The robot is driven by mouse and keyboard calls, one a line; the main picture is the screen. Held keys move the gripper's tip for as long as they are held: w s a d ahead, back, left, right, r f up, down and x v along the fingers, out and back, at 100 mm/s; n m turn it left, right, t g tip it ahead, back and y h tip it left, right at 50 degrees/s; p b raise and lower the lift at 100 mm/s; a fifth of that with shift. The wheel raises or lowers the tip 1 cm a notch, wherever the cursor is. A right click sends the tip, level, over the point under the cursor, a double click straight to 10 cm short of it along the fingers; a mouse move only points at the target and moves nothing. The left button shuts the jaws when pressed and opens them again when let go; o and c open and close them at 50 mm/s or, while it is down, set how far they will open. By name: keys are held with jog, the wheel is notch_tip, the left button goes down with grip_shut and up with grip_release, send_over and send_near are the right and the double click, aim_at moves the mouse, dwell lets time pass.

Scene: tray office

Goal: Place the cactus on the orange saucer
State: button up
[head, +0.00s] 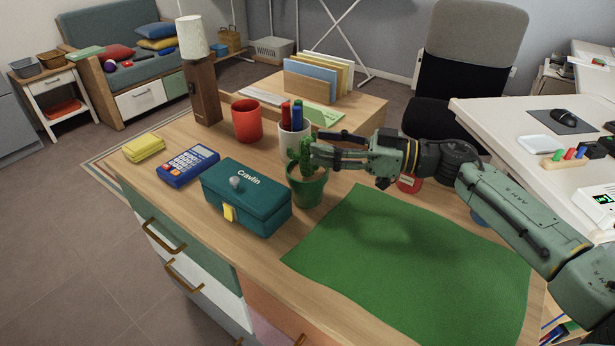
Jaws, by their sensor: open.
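The cactus (306,158) is green and stands upright in a green pot (307,190) on the wooden desk, just right of the teal box. My gripper (320,149) reaches in from the right at the height of the cactus. Its fingers are open, with their tips right by the cactus stem. I cannot tell whether they touch it. I see no orange saucer in this view; part of the desk is hidden behind my arm.
A teal box (246,198) stands close left of the pot. A pen cup (293,140) and a red mug (247,121) stand behind. A red-labelled item (409,183) is partly hidden below my arm. A green mat (410,265) lies bare in front.

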aim_at(307, 140)
jog(key=p+x, duration=0.1)
jog(key=x, duration=0.3)
jog(key=shift+a+r, duration=0.1)
jog(key=shift+c, duration=0.4)
grip_shut()
dwell(0.6)
